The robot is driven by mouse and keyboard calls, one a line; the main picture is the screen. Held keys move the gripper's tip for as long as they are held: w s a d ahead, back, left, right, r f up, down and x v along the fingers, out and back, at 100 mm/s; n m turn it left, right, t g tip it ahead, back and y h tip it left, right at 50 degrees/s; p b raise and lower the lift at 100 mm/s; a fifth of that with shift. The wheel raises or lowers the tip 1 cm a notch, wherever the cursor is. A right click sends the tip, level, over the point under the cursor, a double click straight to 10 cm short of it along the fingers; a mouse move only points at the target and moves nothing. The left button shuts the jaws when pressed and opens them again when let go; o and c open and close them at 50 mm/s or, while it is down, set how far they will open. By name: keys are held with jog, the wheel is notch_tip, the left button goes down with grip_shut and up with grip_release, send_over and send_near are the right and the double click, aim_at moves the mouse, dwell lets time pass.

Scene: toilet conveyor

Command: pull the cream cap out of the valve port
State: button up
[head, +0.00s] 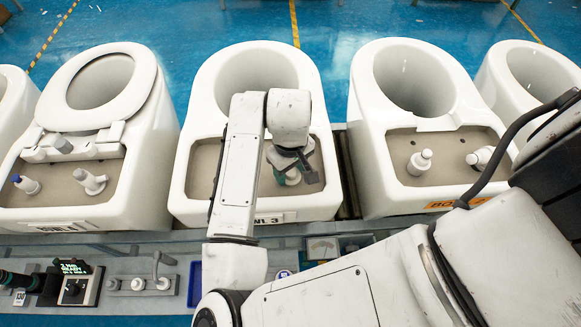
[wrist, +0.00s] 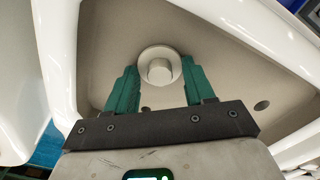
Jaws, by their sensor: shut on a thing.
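My gripper (wrist: 160,88) has two green fingers on a dark bar and is shut on the cream cap (wrist: 159,66). The cap looks pale and round, with a wide rim and a short raised stub. The fingers lie on its left and right sides. In the head view my gripper (head: 290,176) reaches down into the beige recess (head: 203,170) at the near end of the middle toilet bowl. There my wrist hides most of the cap. The valve port is hidden under the cap, so I cannot tell how deep the cap sits.
White bowls stand in a row; the left one (head: 155,155) and right one (head: 365,150) have white fittings in their recesses. Raised white walls surround the recess. A bench in front carries a control box (head: 75,287), a lever fitting (head: 160,272) and a blue tray (head: 194,284).

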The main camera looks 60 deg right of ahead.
aim_at(290, 172)
grip_shut()
jog(key=shift+r, duration=0.15)
jog(key=shift+r+p, duration=0.5)
jog(key=shift+p, duration=0.2)
dwell(0.4)
jog(key=shift+r+p, duration=1.45)
jog(key=shift+r, duration=0.1)
